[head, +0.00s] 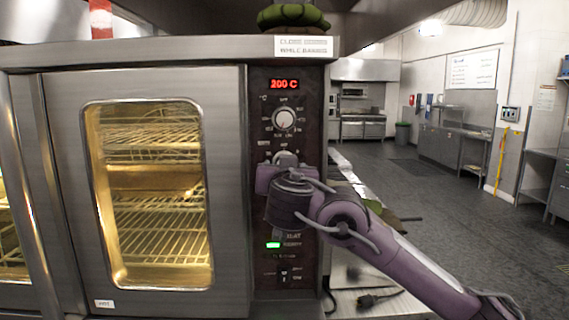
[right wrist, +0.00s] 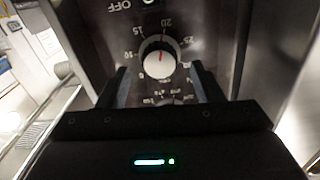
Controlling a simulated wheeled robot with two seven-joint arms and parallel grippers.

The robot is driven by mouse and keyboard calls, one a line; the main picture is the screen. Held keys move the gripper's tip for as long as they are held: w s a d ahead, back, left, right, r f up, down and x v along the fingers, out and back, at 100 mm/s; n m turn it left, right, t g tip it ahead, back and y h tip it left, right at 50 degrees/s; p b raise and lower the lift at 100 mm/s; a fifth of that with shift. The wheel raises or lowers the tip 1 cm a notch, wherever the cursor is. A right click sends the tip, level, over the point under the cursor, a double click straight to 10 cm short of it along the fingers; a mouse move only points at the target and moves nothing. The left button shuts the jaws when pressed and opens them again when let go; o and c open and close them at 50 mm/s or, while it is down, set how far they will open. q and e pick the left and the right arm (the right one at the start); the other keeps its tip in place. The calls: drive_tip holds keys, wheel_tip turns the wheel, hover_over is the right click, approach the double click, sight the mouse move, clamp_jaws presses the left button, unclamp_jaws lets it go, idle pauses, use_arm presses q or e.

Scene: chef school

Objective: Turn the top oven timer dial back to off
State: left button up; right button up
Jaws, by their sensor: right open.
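The oven (head: 160,75) has a dark control panel on its right side with a red 200 C display (head: 284,84). A large upper dial (head: 284,118) is in clear view under the display. A second dial (head: 287,157) below it is mostly hidden behind my right gripper (head: 280,174). In the right wrist view, a numbered white dial (right wrist: 158,62) with a red pointer mark sits between the two fingers of my right gripper (right wrist: 160,77). The fingers are apart, one on each side; I cannot tell whether they touch it. My left gripper is not in view.
The oven door (head: 225,190) is shut, with lit racks behind its glass. A green item (head: 293,16) lies on top of the oven. A steel counter (head: 350,275) with a black plug is right of the panel. Open floor (head: 430,185) lies further right.

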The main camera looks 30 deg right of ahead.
drive_tip(key=shift+x, duration=1.55)
